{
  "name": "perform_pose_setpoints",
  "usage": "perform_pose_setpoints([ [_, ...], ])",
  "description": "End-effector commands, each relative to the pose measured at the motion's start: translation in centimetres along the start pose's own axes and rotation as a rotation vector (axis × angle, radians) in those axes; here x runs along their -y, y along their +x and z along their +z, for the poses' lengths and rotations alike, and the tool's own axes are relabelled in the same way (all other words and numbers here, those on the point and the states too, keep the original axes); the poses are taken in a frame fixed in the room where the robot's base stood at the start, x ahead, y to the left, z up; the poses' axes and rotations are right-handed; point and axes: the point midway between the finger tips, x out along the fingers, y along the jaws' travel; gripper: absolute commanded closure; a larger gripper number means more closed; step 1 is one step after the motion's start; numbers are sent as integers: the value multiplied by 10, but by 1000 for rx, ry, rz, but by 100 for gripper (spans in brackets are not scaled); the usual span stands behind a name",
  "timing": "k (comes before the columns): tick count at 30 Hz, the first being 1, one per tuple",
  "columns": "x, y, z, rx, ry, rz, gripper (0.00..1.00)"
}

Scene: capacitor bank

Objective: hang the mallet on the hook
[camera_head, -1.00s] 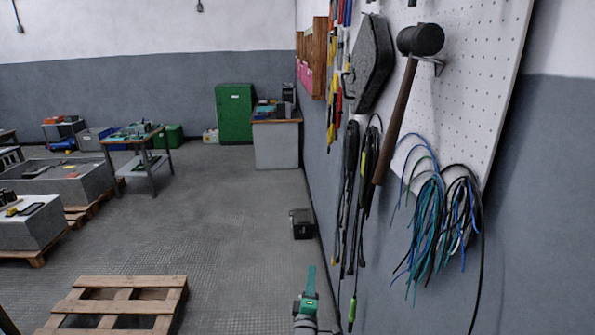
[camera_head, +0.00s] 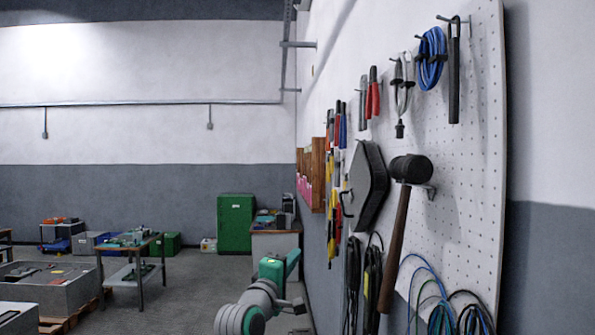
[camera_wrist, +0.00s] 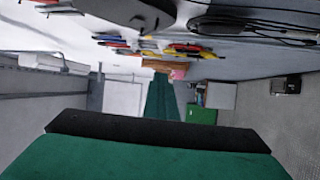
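The mallet (camera_head: 397,235) has a black head and a brown handle. It hangs head up against the white pegboard, its handle slanting down to the left. Its head rests at a metal hook (camera_head: 428,189) that shows just right of and below the head; the exact contact is partly hidden. My gripper (camera_head: 290,265) is green and lies low, left of the mallet and clearly apart from it. In the wrist view green gripper parts (camera_wrist: 150,152) fill the bottom, and nothing held shows. Its opening cannot be made out.
The pegboard (camera_head: 470,190) also bears a dark case (camera_head: 370,185), blue cable (camera_head: 432,58), pliers and other hand tools. Dark cables hang beside the mallet's handle, with coloured wires below. A green cabinet (camera_head: 235,222) and a bench stand at the back. Floor left of the wall is open.

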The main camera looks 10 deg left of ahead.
Motion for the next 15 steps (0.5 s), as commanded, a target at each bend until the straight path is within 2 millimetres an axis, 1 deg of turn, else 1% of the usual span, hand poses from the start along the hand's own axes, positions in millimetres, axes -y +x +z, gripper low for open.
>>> perform_pose_setpoints([
  [1, -31, -5, -2, 14, 4, 10, 100],
  [2, -46, -8, -2, 25, 2, 11, 100],
  [3, -64, -12, -1, 39, 0, 11, 100],
  [5, -94, -20, 0, 59, -2, 14, 100],
  [6, -112, -26, 2, 72, -4, 15, 100],
  [8, -140, -36, 5, 91, -5, 17, 100],
  [9, -159, -44, 8, 103, -7, 18, 100],
  [11, -185, -57, 12, 119, -8, 19, 100],
  [12, -202, -66, 16, 130, -8, 20, 100],
  [14, -226, -80, 22, 144, -10, 21, 100],
  [15, -242, -89, 26, 152, -11, 21, 100],
])
